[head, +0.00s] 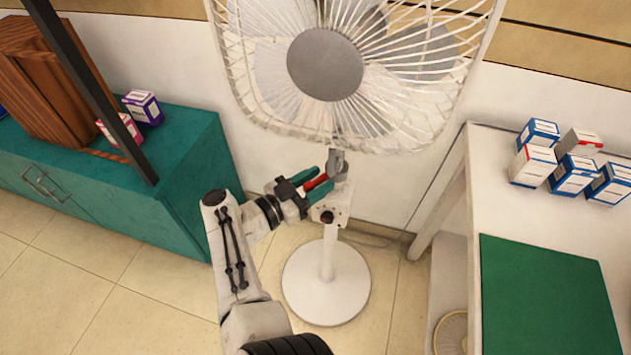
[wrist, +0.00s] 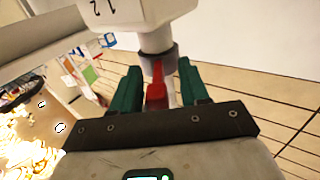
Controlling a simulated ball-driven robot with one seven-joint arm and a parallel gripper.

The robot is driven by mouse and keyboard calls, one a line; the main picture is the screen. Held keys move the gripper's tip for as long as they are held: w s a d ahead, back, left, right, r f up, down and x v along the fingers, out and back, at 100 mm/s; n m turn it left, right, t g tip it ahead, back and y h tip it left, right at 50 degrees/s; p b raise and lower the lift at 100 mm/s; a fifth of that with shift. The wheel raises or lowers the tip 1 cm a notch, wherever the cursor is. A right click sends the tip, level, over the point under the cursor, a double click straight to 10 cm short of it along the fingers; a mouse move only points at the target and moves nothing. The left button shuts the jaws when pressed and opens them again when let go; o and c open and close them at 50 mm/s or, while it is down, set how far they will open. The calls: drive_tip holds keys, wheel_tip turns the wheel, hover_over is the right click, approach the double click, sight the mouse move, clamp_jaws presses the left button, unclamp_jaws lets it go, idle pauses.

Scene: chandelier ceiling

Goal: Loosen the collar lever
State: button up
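A white pedestal fan (head: 325,66) stands against the wall on a round base (head: 326,283). A grey collar (head: 338,164) is on its post below the fan head; it also shows in the wrist view (wrist: 157,58). A red lever (wrist: 156,92) hangs down from the collar in the wrist view, and shows as a red strip in the head view (head: 315,182). My gripper (wrist: 159,70) has green fingers on both sides of the lever, apart, with a narrow gap seen on each side. In the head view, my gripper (head: 321,180) is at the collar.
A teal cabinet (head: 178,176) with a wooden box and small cartons is at the left. A white table (head: 500,180) with several cartons and a green mat (head: 550,295) is at the right.

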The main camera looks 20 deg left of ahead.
drive_tip(key=v, duration=1)
drive_tip(key=shift+s+a, duration=0.25)
drive_tip(key=shift+s, duration=0.1)
idle(0.3)
